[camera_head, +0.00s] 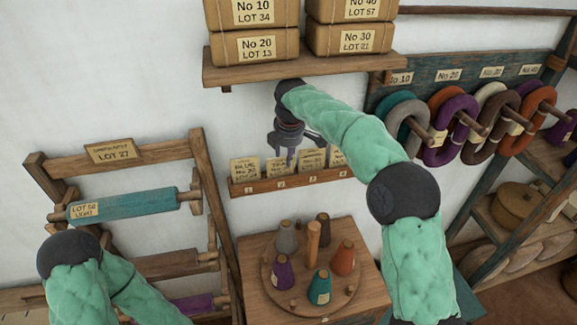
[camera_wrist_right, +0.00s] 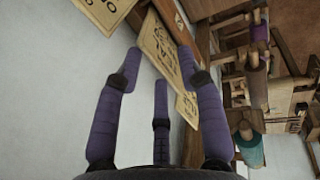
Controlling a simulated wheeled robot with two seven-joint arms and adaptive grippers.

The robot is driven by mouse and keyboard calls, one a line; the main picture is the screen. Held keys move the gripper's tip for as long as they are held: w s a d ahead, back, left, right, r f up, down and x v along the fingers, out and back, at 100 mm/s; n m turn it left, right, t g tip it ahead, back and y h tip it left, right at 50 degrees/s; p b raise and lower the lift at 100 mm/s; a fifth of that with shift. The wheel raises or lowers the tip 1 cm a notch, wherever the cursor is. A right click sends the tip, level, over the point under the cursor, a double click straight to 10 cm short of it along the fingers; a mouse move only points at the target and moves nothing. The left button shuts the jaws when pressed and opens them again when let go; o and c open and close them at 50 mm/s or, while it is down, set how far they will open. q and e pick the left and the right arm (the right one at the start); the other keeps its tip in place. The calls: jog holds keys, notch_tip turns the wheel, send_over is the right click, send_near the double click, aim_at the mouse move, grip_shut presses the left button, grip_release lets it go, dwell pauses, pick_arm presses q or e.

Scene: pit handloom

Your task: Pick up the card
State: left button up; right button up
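Several cream printed cards stand in a wooden wall rack (camera_head: 290,182) in the head view; among them are a left-end card (camera_head: 244,169) and a right-end card (camera_head: 337,158). My right gripper (camera_head: 291,158) hangs in front of the middle cards and partly hides them. In the right wrist view its purple fingers (camera_wrist_right: 158,64) are spread apart with nothing held. One card (camera_wrist_right: 160,45) shows beyond and between the fingertips, and another card (camera_wrist_right: 188,107) is partly behind a finger. I cannot tell whether any finger touches a card. My left gripper is out of view.
A shelf (camera_head: 290,69) with wrapped parcels is above the rack. Below, a wooden stand (camera_head: 256,293) holds several coloured cones. A frame with a teal roll (camera_head: 125,203) is at left; yarn skeins (camera_head: 452,130) hang on pegs at right.

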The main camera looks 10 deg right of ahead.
aim_at(282, 162)
jog(key=f, duration=0.2)
jog(key=a+f, duration=0.1)
jog(key=shift+s+f+p, duration=0.2)
jog(key=shift+f+p, duration=0.1)
jog(key=shift+f, duration=0.1)
jog(key=w+f, duration=0.1)
jog(key=f, duration=0.1)
jog(key=w+f+p, duration=0.1)
jog(key=shift+w+a+f, duration=0.1)
jog(key=shift+w+f, duration=0.2)
jog(key=shift+f, duration=0.2)
jog(key=shift+s+r, duration=0.2)
jog(key=shift+s, duration=0.2)
jog(key=shift+w+f, duration=0.1)
jog(key=shift+w, duration=0.2)
grip_shut()
